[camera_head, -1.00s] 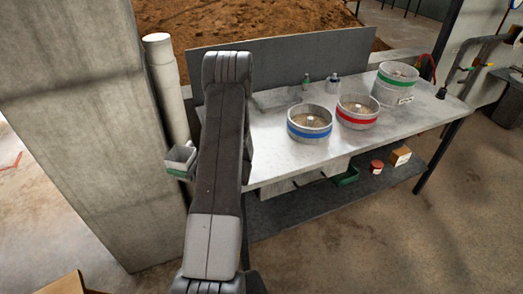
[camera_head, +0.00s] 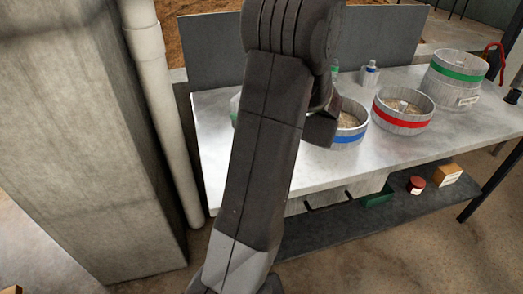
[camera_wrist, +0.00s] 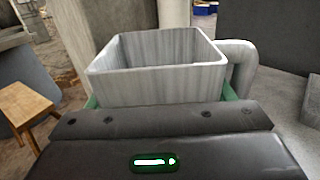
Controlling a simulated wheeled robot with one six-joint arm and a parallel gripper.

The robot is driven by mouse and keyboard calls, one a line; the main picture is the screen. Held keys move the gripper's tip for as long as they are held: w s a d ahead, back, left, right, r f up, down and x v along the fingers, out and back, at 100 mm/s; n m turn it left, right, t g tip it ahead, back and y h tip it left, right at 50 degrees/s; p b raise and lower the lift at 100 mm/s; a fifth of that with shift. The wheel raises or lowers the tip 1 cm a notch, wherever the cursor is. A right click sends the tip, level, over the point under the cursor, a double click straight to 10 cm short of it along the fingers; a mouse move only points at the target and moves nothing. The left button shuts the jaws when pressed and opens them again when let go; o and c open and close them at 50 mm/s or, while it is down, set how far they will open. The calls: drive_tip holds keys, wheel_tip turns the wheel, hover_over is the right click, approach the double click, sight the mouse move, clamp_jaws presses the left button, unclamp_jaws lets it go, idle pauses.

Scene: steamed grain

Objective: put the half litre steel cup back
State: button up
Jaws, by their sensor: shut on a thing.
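The half litre steel cup (camera_wrist: 155,75) is a square-mouthed, grey metal cup with a handle (camera_wrist: 240,65) on its right side in the wrist view. My gripper (camera_wrist: 160,98) is shut on it, with green parts at both sides of the cup. The cup's mouth faces up and its floor is out of sight. In the head view my arm hides the gripper and most of the cup; only a pale and green sliver shows at the arm's left edge, above the steel table (camera_head: 213,140).
Round tubs with a blue band (camera_head: 348,137), a red band (camera_head: 404,112) and a green band (camera_head: 453,75) stand on the table. Small bottles (camera_head: 370,74) stand behind. A white pipe (camera_head: 165,110) and concrete pillar (camera_head: 90,140) are at the left. The table's left front is clear.

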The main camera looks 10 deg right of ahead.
drive_tip(key=shift+d+f, duration=0.15)
drive_tip(key=shift+f, duration=0.25)
wheel_tip(320, 180, down, 9)
drive_tip(key=shift+b, duration=0.85)
drive_tip(key=shift+f, duration=0.1)
drive_tip(key=shift+f, duration=0.25)
drive_tip(key=o, duration=1.6)
drive_tip(key=shift+s, duration=0.1)
drive_tip(key=shift+o, duration=1.4)
drive_tip(key=shift+f, duration=0.1)
drive_tip(key=shift+r, duration=0.4)
drive_tip(key=v, duration=1.2)
